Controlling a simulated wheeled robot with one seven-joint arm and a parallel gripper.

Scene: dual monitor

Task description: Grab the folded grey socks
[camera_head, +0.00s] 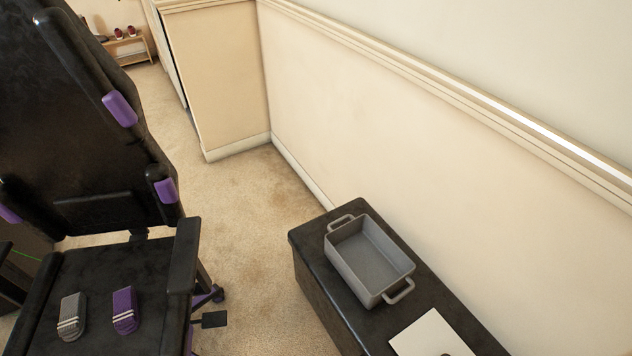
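The folded grey socks (72,316) lie on the black seat of an office chair (120,272), at the lower left of the head view. They are grey with pale stripes near the lower end. Folded purple socks (125,310) with pale stripes lie just to their right, with a gap between the two. My gripper is not in view.
The chair's armrest (184,256) rises right of the socks, and its backrest (75,110) stands behind them. A black cabinet (312,275) against the wall holds a grey handled tray (342,266) and a white sheet (432,335). Carpet (245,230) between chair and cabinet is clear.

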